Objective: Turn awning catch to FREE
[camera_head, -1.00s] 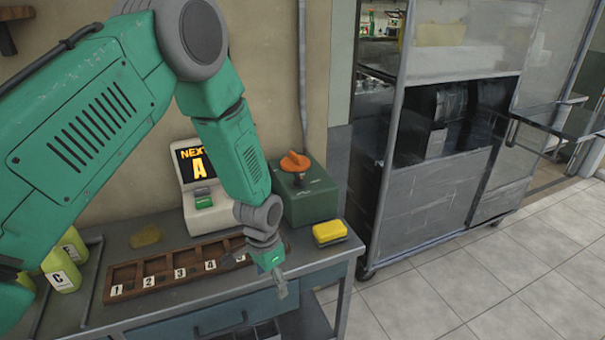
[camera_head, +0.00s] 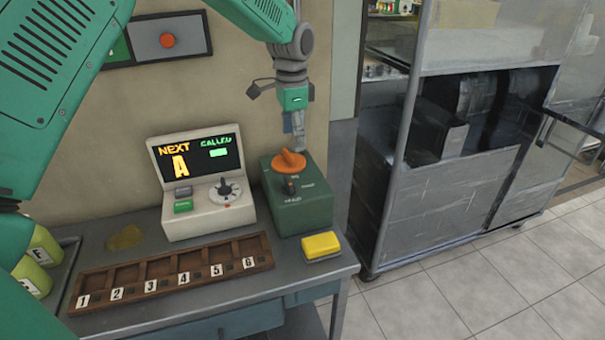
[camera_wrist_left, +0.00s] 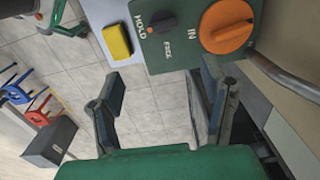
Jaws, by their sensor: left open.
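A green control box (camera_head: 303,217) stands at the right end of the counter. It has a large orange knob (camera_head: 289,160) on top. Below that is a small black catch knob (camera_head: 291,187), by a HOLD label. In the left wrist view the black catch knob (camera_wrist_left: 161,22) sits between HOLD and FREE lettering; its exact setting is hard to tell. The orange knob (camera_wrist_left: 226,26) has IN beside it. My left gripper (camera_head: 297,125) is open and empty, above and behind the box, apart from both knobs. Its spread fingers show in the wrist view (camera_wrist_left: 160,95). My right gripper is not seen.
A caller console (camera_head: 203,190) with a screen and small lever stands left of the box. A yellow sponge (camera_head: 321,245) and a numbered wooden tray (camera_head: 170,270) lie in front. The wall is close behind; a grey press cabinet (camera_head: 440,200) stands right.

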